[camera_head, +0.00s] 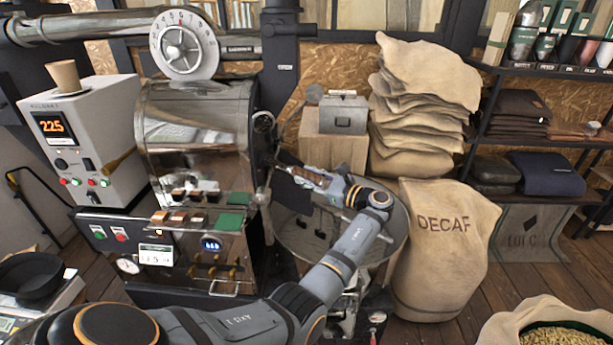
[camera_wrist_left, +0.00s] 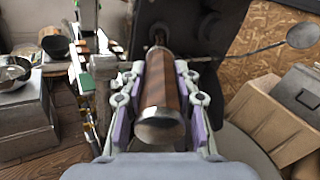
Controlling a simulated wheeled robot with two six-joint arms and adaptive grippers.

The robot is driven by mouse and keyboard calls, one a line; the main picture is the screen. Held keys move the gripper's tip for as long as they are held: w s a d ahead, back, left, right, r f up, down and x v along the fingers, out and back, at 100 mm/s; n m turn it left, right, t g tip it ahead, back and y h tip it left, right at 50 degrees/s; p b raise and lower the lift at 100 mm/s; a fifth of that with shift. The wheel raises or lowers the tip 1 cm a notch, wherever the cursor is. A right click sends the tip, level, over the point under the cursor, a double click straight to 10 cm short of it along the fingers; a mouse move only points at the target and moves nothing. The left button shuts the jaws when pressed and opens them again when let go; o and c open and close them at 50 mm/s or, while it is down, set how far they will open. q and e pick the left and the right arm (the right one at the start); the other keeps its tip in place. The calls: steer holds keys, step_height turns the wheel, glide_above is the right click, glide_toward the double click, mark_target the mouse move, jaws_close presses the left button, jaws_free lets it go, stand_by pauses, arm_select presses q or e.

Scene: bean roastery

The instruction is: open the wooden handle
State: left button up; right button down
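The wooden handle (camera_wrist_left: 165,85) is a brown striped grip with a metal end cap. In the left wrist view it points toward the camera, its far end by a dark plate (camera_wrist_left: 190,25). My left gripper (camera_wrist_left: 160,85) has one purple-padded finger on each side of the handle. Narrow gaps seem to show between pads and wood, so the fingers look open around it. In the head view my left gripper (camera_head: 300,178) is at the front of the roaster drum (camera_head: 195,130), and the handle is largely hidden there. My right gripper is not in view.
The round cooling tray (camera_head: 305,245) lies below my left arm. A wooden crate with a grey metal box (camera_head: 343,115) stands behind it. A DECAF sack (camera_head: 440,250) stands to the right, with stacked sacks (camera_head: 420,90) behind. The control panel (camera_head: 165,250) is left of the gripper.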

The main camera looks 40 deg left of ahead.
arm_select(q)
steer(key=o, duration=0.4)
steer(key=shift+a, duration=0.15)
steer(key=d, duration=1.2)
steer(key=shift+s, duration=0.1)
